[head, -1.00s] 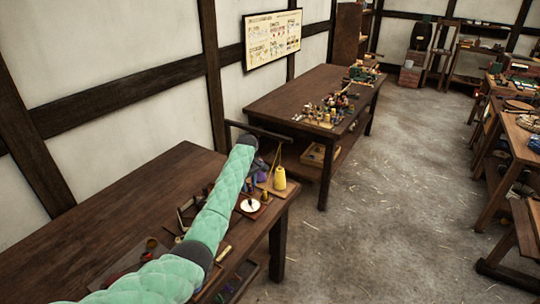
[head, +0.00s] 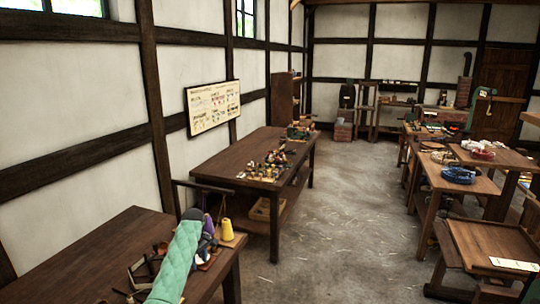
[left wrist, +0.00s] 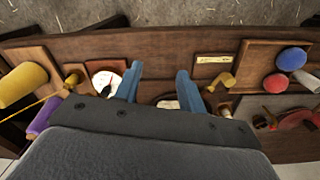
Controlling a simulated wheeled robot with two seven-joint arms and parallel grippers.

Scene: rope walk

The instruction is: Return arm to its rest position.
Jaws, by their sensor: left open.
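My left arm, in mint-green padding, reaches in the head view over the near table (head: 85,250) at the lower left. Its left gripper (head: 207,245) hangs near the table's right end, beside a yellow cone (head: 228,231), and is partly hidden there. In the left wrist view its two blue fingers (left wrist: 160,88) stand apart with nothing between them. They point at the table top, by a white round dial (left wrist: 105,82) and a small brass-coloured piece (left wrist: 222,82). My right gripper is in neither view.
The left wrist view shows a yellow spool (left wrist: 22,84) at left and red and blue balls (left wrist: 291,59) at right. A second dark table (head: 262,150) with small goods stands beyond. Benches (head: 455,185) line the right side. The floor (head: 330,220) between is clear.

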